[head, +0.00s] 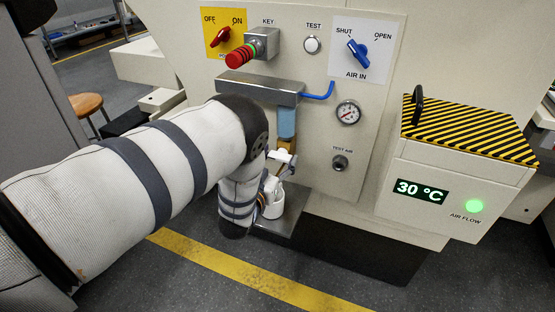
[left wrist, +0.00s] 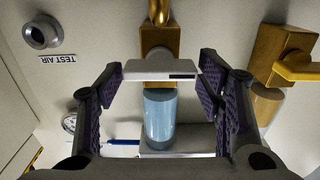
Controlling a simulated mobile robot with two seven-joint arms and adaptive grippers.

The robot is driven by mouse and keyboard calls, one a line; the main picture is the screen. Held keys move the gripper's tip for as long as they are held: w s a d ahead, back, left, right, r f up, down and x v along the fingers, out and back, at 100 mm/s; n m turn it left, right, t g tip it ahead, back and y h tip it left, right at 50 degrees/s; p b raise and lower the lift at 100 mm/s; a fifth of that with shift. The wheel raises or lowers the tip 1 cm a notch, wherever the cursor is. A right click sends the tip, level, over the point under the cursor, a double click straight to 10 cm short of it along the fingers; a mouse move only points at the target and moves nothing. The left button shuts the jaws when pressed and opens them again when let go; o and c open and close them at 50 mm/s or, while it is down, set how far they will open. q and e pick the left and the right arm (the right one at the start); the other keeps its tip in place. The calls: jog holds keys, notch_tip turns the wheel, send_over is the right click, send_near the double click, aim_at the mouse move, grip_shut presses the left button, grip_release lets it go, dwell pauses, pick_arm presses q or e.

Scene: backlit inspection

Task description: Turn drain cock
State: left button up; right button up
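The drain cock has a brass body (left wrist: 160,38) and a pale, flat handle (left wrist: 165,70), seen close up in the left wrist view. It sits at the end of a translucent blue bowl (left wrist: 165,118). In the head view the blue bowl (head: 287,122) hangs below a metal block, with the pale handle (head: 282,156) under it. My left gripper (left wrist: 163,78) is open, its dark ridged fingers on either side of the handle, close to its ends. I cannot tell if they touch it. My arm hides much of this in the head view. My right gripper is not in view.
A metal block (head: 258,88) with a blue tube is above the bowl. A white cup (head: 272,207) stands on a small shelf (head: 290,218) below. Another brass valve with a yellow handle (left wrist: 296,68) is beside the cock. A gauge (head: 348,113) and striped box (head: 465,130) are to the right.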

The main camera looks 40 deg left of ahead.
pick_arm(q)
jog(key=c, duration=0.6)
jog(key=shift+o, duration=0.2)
jog(key=shift+n, duration=0.3)
jog(key=n+p, duration=0.1)
jog(key=n, duration=0.1)
jog(key=shift+s+a+n, duration=0.1)
jog(key=shift+n, duration=0.3)
jog(key=n, duration=0.4)
jog(key=shift+f+n+p, duration=0.1)
jog(key=shift+n+p, duration=0.2)
jog(key=shift+p, duration=0.1)
jog(key=n, duration=0.5)
jog(key=shift+a+f, duration=0.1)
jog(key=shift+f, duration=0.05)
jog(key=shift+f+n+b, duration=0.1)
jog(key=shift+n+b, duration=0.4)
jog(key=shift+n, duration=1.9)
